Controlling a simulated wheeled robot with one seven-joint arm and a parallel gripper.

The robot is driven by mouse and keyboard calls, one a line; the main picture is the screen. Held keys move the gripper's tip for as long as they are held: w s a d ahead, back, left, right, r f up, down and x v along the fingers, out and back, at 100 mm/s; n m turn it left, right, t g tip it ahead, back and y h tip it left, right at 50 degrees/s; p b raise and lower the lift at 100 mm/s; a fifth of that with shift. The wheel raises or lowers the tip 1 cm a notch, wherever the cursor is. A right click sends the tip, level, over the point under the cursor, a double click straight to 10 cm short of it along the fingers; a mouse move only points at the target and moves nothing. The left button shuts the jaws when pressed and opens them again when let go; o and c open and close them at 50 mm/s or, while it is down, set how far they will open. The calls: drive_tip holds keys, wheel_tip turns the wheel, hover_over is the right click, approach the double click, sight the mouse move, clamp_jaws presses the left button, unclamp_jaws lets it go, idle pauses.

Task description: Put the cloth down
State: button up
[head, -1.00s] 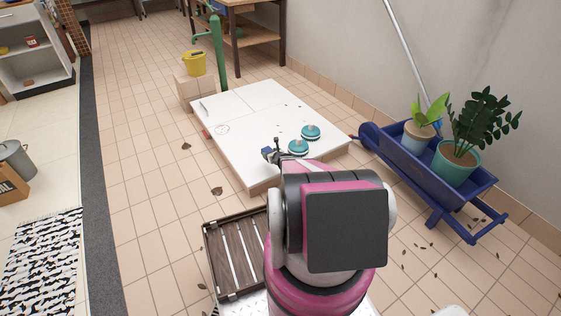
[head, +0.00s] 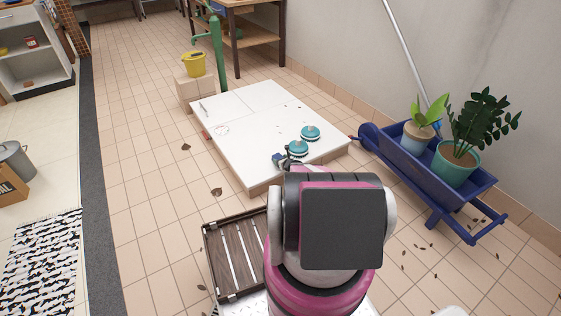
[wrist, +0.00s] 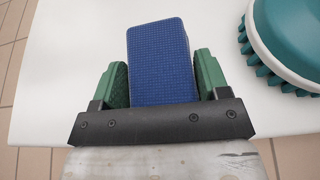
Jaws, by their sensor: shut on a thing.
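My gripper (wrist: 162,78) is shut on the blue cloth (wrist: 160,45), a folded, block-like piece with a woven texture, held between the two green finger pads. In the head view the gripper (head: 284,161) and the small blue end of the cloth (head: 277,160) show over the near part of the white platform (head: 245,147), left of the teal round brushes. Whether the cloth touches the platform I cannot tell. My arm hides part of the platform's near edge.
Two teal brushes, a nearer one (head: 298,147) and a farther one (head: 310,132), stand on the platform; one (wrist: 290,45) is close right of the gripper. A slatted crate (head: 236,255) lies in front. A blue planter cart (head: 420,180) stands right. The platform's left half is mostly clear.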

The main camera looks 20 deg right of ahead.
drive_tip(key=shift+f, duration=0.1)
drive_tip(key=o, duration=1)
